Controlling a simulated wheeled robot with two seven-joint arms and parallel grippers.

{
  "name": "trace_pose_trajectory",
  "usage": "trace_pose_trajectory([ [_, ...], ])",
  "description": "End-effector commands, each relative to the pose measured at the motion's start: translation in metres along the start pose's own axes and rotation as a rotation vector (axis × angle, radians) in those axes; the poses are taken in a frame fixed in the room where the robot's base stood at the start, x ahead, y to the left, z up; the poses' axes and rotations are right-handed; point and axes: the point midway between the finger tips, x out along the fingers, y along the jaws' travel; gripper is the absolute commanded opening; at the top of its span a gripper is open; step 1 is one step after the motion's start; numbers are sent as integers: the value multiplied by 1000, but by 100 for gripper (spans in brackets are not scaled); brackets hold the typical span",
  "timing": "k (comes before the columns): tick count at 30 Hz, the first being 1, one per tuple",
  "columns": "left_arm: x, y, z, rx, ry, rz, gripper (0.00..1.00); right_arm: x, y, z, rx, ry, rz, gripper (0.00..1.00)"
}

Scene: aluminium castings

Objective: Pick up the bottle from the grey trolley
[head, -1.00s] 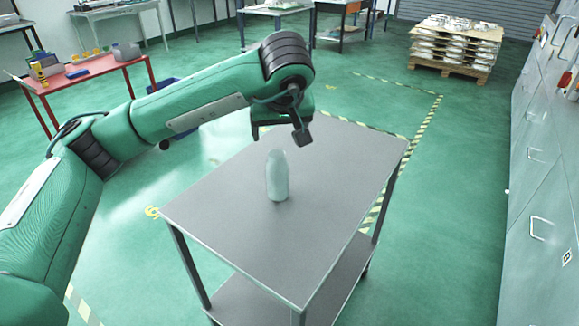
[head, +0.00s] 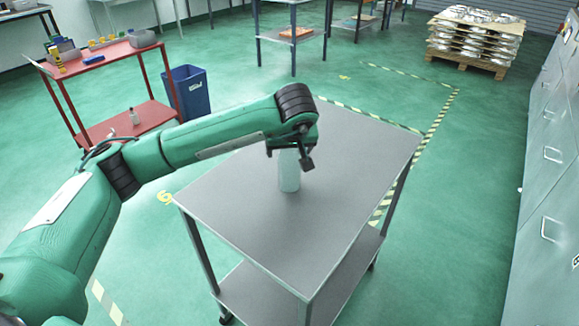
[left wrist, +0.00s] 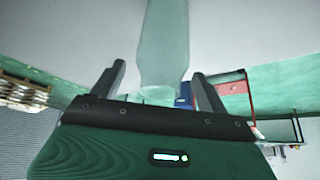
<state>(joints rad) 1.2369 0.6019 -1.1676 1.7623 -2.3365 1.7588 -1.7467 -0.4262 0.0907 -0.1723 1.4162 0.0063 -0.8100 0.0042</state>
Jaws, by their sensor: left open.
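A pale, translucent greenish bottle (head: 289,175) stands upright on the top of the grey trolley (head: 345,180). My left gripper (head: 289,159) is open at the upper part of the bottle, with one finger showing on each side of it. The gripper hides the bottle's top in the head view. In the left wrist view the bottle (left wrist: 163,35) appears upside down, its narrower end between the two spread fingers of my left gripper (left wrist: 159,72). I cannot tell whether either finger touches it. My right gripper is not in view.
The trolley top is otherwise clear. A red table (head: 100,53) with small items stands at the back left, beside a blue bin (head: 187,93). A pallet of castings (head: 475,40) is at the back right. Grey cabinets (head: 550,150) line the right side.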

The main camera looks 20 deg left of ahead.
Motion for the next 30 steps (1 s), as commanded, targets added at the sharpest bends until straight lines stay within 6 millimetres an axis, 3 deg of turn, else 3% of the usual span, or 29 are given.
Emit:
trace_pose_trajectory([
  [3,10,0,0,0,0,0,77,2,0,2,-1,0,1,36],
  [10,11,0,0,1,1,1,77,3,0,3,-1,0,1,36],
  [19,11,0,0,1,1,0,20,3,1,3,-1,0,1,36],
  [30,8,0,-2,1,2,1,19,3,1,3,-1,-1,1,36],
])
